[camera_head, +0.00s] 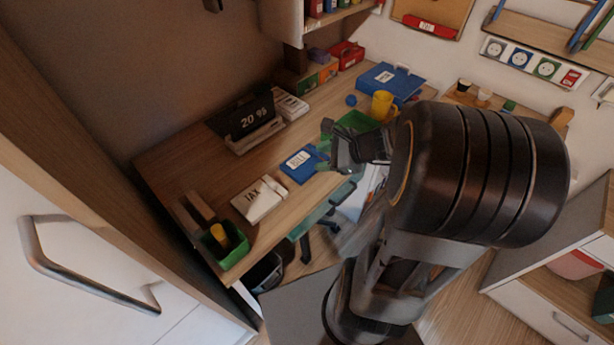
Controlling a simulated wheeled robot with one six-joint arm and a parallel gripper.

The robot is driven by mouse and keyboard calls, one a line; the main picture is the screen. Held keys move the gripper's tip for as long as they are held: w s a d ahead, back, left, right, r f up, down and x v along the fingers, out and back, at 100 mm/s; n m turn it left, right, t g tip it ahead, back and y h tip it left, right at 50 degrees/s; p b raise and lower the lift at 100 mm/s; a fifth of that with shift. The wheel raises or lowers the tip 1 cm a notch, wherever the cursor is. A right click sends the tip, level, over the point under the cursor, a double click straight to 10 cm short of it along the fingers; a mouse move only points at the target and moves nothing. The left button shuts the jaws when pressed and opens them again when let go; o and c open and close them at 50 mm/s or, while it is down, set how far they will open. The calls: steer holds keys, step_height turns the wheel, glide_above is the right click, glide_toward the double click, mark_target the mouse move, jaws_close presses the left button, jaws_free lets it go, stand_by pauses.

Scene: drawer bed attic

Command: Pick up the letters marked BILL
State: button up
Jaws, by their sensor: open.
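The blue bundle of letters marked BILL (298,164) lies flat on the wooden desk, near its front edge. A white label on it carries the word. My gripper (327,146) is open just to the right of the letters and slightly above them in the picture. One finger seems to overlap the right side of the bundle in this view. I cannot tell whether it touches. My arm hides part of the desk to the right.
White letters marked TAX (258,200) lie left of the blue ones. A green tray (222,243) stands at the desk's left end. A calendar (252,128) stands behind. A yellow mug (382,105) and blue binder (391,82) are at the back right.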

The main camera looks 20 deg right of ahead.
mark_target(305, 161)
steer(key=w+d+f+m+t+h+b, duration=0.2)
steer(key=w+d+f+m+t+b, duration=0.15)
steer(key=d+f+m, duration=0.45)
steer(key=shift+m+t, duration=0.65)
steer(key=shift+m, duration=0.25)
steer(key=x, duration=0.2)
steer(key=b+x, duration=0.1)
steer(key=d+x, duration=0.1)
steer(key=x, duration=0.1)
steer(key=shift+w+a, duration=0.15)
steer(key=shift+w, duration=0.4)
steer(key=shift+b+x, duration=0.55)
steer(key=shift+x, duration=2.6)
steer(key=shift+r, duration=0.15)
steer(key=shift+c, duration=0.3)
jaws_close()
